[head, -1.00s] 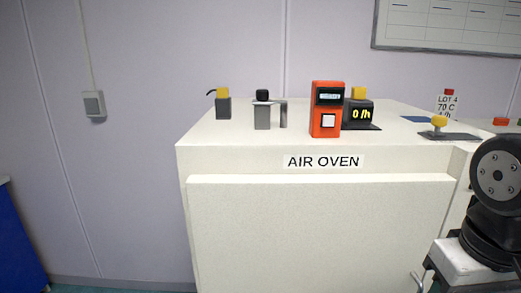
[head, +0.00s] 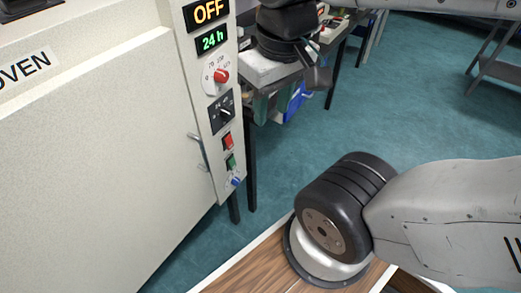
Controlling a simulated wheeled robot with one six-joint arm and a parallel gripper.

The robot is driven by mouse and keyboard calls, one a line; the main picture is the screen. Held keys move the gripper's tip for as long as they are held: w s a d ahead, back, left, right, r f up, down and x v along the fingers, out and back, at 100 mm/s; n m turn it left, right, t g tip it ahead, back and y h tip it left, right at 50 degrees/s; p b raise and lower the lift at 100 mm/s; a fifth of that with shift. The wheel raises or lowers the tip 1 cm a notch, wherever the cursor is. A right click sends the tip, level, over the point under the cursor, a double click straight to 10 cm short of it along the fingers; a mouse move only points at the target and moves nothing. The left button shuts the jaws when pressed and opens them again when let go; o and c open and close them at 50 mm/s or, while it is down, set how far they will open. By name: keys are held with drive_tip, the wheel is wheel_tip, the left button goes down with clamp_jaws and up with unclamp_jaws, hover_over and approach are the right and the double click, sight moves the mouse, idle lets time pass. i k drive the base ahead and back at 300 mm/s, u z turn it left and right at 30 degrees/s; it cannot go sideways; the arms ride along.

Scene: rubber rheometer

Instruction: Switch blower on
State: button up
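The oven's control panel (head: 208,130) is at left centre in the head view. It has a lit display reading OFF (head: 209,11), a green display reading 24 h (head: 212,41), a red knob (head: 221,76) on a white dial and a black rotary switch (head: 225,112). Below are a red switch (head: 227,141), a green switch (head: 231,161) and a blue knob (head: 235,181). I cannot tell which control is for the blower. My gripper (head: 314,78) appears at the arm's end, right of the panel's upper part. Its fingers are unclear.
The white oven front (head: 90,160) fills the left side. Metal handles (head: 201,152) stick out beside the panel. A bench (head: 338,32) with blue and green items below stands behind my wrist. The teal floor (head: 410,110) is open at right.

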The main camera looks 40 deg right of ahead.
sight(232, 164)
drive_tip(key=z, duration=2.7)
drive_tip(key=k, duration=1.05)
drive_tip(key=u, duration=1.75)
